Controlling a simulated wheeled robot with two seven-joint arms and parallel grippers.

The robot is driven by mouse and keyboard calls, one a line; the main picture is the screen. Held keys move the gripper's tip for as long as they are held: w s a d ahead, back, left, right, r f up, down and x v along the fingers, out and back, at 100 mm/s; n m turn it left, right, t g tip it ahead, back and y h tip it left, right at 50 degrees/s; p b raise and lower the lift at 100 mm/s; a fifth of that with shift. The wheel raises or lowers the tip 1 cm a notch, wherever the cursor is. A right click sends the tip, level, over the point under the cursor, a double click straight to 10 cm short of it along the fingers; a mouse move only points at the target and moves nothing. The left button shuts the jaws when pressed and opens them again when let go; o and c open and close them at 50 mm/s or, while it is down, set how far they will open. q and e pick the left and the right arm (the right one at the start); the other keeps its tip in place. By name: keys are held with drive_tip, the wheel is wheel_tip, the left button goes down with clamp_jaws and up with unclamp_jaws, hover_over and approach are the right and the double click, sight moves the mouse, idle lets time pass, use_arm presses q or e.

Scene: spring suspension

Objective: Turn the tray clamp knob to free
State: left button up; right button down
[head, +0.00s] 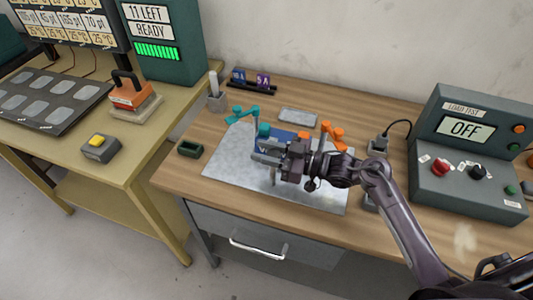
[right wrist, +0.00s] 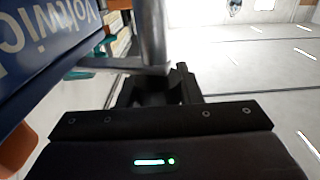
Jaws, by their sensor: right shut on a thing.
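A grey metal tray (head: 228,171) lies on the wooden bench. A blue block (head: 284,134) with white lettering sits on it and also shows in the right wrist view (right wrist: 38,38). Teal fittings (head: 245,112) stand on the left and orange ones (head: 333,131) on the right. My right gripper (head: 257,151) reaches in from the right over the tray, in front of the block. It is shut on what looks like the tray clamp knob, mostly hidden between the fingers. I cannot tell the knob's turn angle. My left gripper is not in view.
A load test box (head: 460,191) reading OFF stands at the right. A drawer handle (head: 258,249) juts out in front. Bare wood shows left of the metal tray.

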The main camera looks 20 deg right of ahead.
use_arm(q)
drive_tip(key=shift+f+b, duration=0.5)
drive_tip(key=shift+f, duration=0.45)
use_arm(e)
drive_tip(key=shift+s+n+g+y, duration=0.1)
drive_tip(key=shift+n+g+y, duration=0.6)
drive_tip(key=shift+g, duration=0.4)
drive_tip(key=c, duration=1)
unclamp_jaws()
drive_tip(key=shift+c, duration=0.2)
drive_tip(key=shift+r, duration=0.1)
use_arm(q)
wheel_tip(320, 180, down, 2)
drive_tip(key=shift+b, duration=1)
use_arm(e)
wheel_tip(320, 180, up, 20)
